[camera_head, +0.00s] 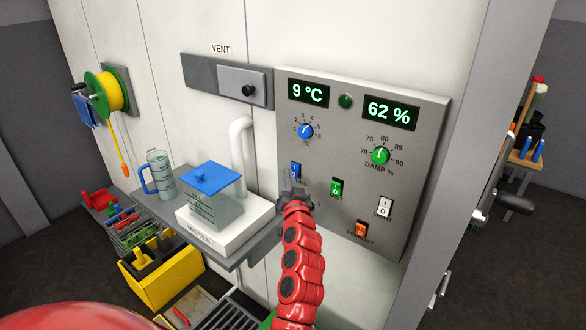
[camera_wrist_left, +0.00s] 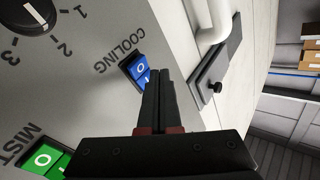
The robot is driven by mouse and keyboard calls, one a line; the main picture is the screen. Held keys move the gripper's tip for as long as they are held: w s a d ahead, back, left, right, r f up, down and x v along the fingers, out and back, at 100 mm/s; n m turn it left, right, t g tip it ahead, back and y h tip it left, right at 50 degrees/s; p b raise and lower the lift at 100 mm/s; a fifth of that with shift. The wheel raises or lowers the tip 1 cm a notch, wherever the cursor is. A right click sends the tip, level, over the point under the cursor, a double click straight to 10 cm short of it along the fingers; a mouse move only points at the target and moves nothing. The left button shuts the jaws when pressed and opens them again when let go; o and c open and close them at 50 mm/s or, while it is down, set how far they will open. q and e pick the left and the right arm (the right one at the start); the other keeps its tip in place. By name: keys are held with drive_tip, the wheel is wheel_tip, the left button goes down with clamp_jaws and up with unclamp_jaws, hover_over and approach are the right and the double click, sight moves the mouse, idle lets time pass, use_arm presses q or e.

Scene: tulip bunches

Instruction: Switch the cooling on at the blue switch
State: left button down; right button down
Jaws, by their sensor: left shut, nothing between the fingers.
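The blue cooling switch (camera_head: 296,170) is a rocker on the grey control panel (camera_head: 422,150), below the blue temperature dial (camera_head: 306,131). In the left wrist view the switch (camera_wrist_left: 134,70) shows its "O" half, with the "I" half partly hidden by my fingers. My left gripper (camera_head: 290,190), on the red arm, is shut and empty right at the switch. In the wrist view its fingertips (camera_wrist_left: 158,74) overlap the switch's edge; I cannot tell whether they touch it. The display (camera_head: 308,93) reads 9 °C. My right gripper is not in view.
Close by are the green mist switch (camera_head: 337,188), the white light switch (camera_head: 384,207) and an orange switch (camera_head: 361,230). Left of the panel are a white pipe (camera_head: 240,150), the vent slider (camera_head: 243,84) and the mister (camera_head: 215,220) on a shelf.

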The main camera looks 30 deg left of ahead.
use_arm(q)
drive_tip(key=shift+s+f, duration=0.15)
drive_tip(key=shift+s, duration=0.25)
drive_tip(key=s, duration=0.1)
drive_tip(key=s+f, duration=0.1)
drive_tip(key=s, duration=0.2)
drive_tip(key=shift+s+a+f+p, duration=0.15)
drive_tip(key=shift+s+f+p, duration=0.15)
drive_tip(key=shift+f+p, duration=0.1)
idle(0.4)
